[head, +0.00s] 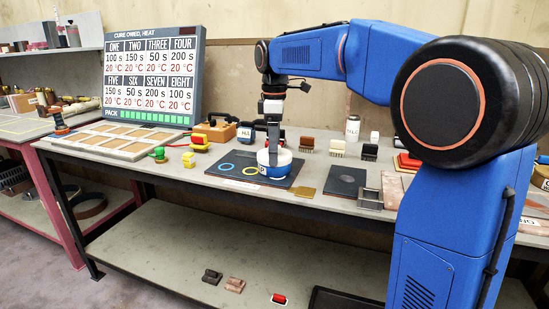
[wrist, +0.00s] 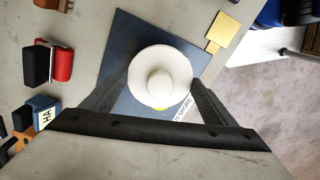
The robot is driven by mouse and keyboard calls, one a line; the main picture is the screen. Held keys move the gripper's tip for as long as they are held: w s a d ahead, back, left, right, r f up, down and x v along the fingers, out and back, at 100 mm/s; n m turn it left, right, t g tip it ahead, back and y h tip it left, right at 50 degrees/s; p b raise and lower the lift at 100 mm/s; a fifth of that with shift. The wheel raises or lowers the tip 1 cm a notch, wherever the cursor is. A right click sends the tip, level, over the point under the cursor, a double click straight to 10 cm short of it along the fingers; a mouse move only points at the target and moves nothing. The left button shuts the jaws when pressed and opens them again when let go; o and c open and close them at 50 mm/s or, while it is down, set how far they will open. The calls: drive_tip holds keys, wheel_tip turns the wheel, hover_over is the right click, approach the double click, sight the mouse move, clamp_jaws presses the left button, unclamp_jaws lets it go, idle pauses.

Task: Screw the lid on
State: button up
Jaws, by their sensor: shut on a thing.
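A white round lid (wrist: 160,78) with a raised knob fills the middle of the wrist view. My gripper (wrist: 160,90) has one finger on each side of it and is shut on it. In the head view my gripper (head: 273,148) points straight down onto the white lid (head: 283,157). From these views I cannot tell whether the lid is seated or threaded.
Small blocks and a white bottle (head: 352,128) stand behind. A sign board (head: 153,75) stands at the back left.

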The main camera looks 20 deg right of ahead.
drive_tip(key=m, duration=0.6)
idle(0.3)
drive_tip(key=o, duration=1.2)
